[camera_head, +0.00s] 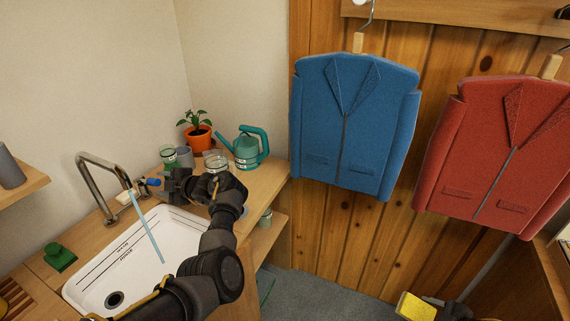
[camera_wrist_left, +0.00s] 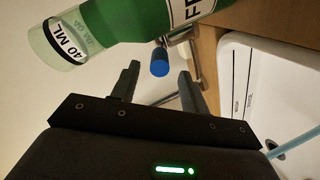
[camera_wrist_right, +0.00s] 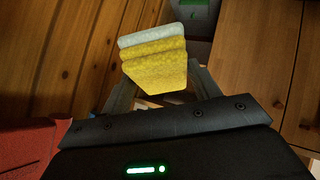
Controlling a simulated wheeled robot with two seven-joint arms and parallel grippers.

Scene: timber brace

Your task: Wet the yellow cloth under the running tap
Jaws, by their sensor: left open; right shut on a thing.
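The yellow cloth (camera_head: 415,307) is folded, with a pale layer on one side. It is at the bottom right of the head view, away from the sink, and also in the right wrist view (camera_wrist_right: 155,68). My right gripper (camera_wrist_right: 158,92) is shut on it. The metal tap (camera_head: 97,166) arches over the white sink (camera_head: 185,225). A thin blue water stream (camera_head: 148,228) runs down into the sink. My left gripper (camera_head: 160,184) is open beside the tap. The blue tap handle (camera_wrist_left: 160,62) shows between its fingertips, apparently not gripped.
A green labelled bottle (camera_wrist_left: 140,18) is close to my left gripper. A glass jar (camera_head: 215,162), a potted plant (camera_head: 198,135) and a teal watering can (camera_head: 246,150) stand behind it. Blue (camera_head: 350,125) and red (camera_head: 500,150) jackets hang at the right.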

